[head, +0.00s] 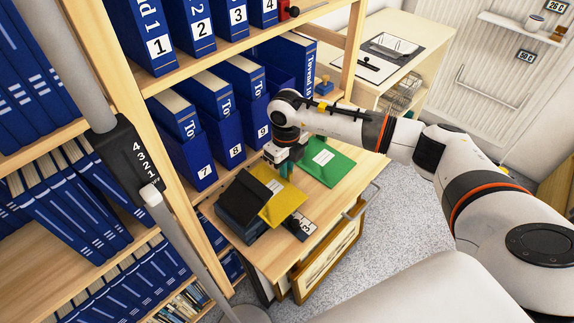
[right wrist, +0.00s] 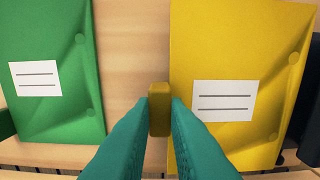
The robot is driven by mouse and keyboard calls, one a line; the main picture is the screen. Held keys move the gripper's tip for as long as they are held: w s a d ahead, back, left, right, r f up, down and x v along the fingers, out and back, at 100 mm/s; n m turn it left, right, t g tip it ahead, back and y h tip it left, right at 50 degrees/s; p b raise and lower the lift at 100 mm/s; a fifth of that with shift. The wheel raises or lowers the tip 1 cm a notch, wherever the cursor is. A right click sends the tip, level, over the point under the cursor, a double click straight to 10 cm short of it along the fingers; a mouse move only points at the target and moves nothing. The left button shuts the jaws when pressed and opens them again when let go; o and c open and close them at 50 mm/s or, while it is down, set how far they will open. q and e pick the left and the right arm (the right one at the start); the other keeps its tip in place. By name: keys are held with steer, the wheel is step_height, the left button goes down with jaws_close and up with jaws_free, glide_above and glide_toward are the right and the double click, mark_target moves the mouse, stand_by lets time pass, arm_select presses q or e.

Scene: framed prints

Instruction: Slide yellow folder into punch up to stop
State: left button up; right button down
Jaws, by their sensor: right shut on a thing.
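The yellow folder (head: 286,207) lies flat on the wooden desk top, with its left part at the black punch (head: 243,207). In the right wrist view the yellow folder (right wrist: 240,50) shows its white label, and dark parts of the punch (right wrist: 300,95) show at the right edge. How deep the folder sits in the punch is hidden. My right gripper (head: 286,168) is at the folder's edge facing the green folder. Its teal fingers are shut on a mustard-yellow tab (right wrist: 159,108) beside the folder; the join is not clear. My left gripper is not in view.
A green folder (head: 326,161) lies on the desk to the right of the gripper. A small black item with a white label (head: 301,225) is near the front edge. Blue numbered binders (head: 188,150) stand on shelves behind. Bare wood (right wrist: 130,40) lies between the folders.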

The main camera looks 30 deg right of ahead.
mark_target(277, 184)
steer(key=shift+s+a, duration=0.3)
steer(key=shift+a, duration=0.55)
steer(key=shift+s+a, duration=0.3)
steer(key=shift+a, duration=0.5)
steer(key=c, duration=1.3)
jaws_free()
steer(key=shift+c, duration=0.2)
steer(key=shift+p, duration=0.3)
step_height(277, 184, up, 7)
steer(key=p, duration=0.4)
